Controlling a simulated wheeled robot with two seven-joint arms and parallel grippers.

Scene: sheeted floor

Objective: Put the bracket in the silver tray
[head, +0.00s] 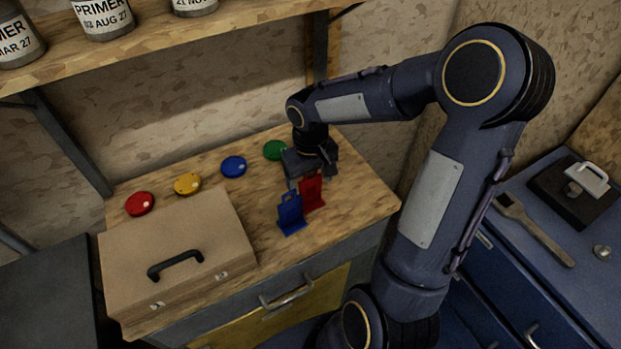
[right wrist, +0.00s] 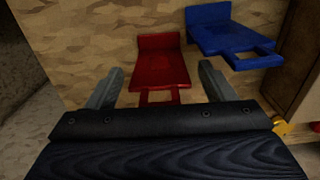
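A red bracket (head: 312,190) stands on the wooden worktop, with a blue bracket (head: 291,214) beside it, nearer the front edge. My right gripper (head: 309,175) is over the red bracket, pointing down. In the right wrist view the gripper (right wrist: 158,86) is open, its two fingers apart on either side of the red bracket's (right wrist: 163,63) narrow upper end; no grip on it shows. The blue bracket (right wrist: 233,32) lies outside the fingers, to the right. My left gripper is not in view. I cannot make out a silver tray.
A closed tan case (head: 176,250) fills the worktop's front left. Red (head: 140,203), yellow (head: 187,184), blue (head: 233,166) and green (head: 275,150) discs line the back. A shelf (head: 150,40) overhangs. A blue cabinet (head: 560,240) at right holds a wrench-like tool (head: 533,230).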

